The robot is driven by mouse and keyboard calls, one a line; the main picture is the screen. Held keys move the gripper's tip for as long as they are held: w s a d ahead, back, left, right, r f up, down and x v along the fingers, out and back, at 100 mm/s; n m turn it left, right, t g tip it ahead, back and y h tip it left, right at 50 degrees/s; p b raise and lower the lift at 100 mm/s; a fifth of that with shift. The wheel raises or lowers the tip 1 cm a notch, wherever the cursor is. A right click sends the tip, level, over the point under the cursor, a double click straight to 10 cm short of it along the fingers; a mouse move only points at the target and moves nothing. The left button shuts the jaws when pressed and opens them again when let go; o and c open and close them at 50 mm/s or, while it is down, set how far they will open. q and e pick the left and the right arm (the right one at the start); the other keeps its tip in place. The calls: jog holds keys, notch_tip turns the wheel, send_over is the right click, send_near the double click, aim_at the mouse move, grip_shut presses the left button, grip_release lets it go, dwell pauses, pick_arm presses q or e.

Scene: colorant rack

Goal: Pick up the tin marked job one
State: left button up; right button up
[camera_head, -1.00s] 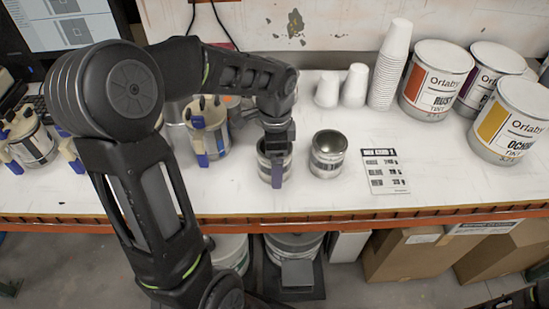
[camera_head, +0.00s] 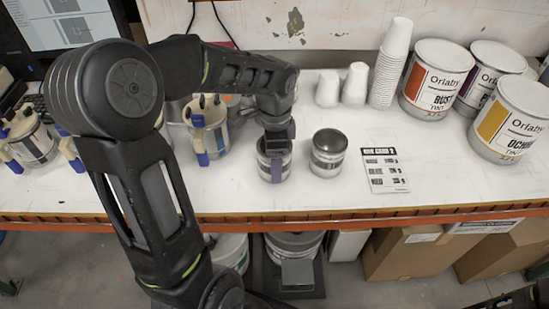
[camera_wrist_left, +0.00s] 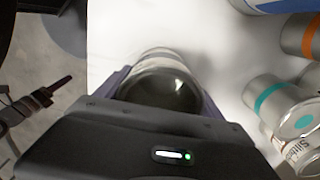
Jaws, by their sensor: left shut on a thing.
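Two small metal tins with dark lids or contents stand near the front of the white bench. My left gripper (camera_head: 275,160) points down over the left tin (camera_head: 264,168), with a purple finger against its near side, and is shut on it. In the left wrist view this tin (camera_wrist_left: 160,85) sits between the two fingers. The tin looks upright and at bench level; I cannot tell if it is clear of the surface. The other tin (camera_head: 327,153) stands just right, apart from the gripper. I cannot read the markings on either tin.
A printed card (camera_head: 385,169) lies right of the tins. White cup stacks (camera_head: 388,65) and large Orlaby paint cans (camera_head: 436,79) stand behind and right. The bench's front edge (camera_head: 370,215) is close; bare bench lies right of the card.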

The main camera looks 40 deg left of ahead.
pick_arm(q)
jog(key=c, duration=0.4)
notch_tip(320, 180, up, 10)
jog(key=shift+r+b, duration=0.1)
jog(key=shift+b, duration=0.5)
dwell(0.4)
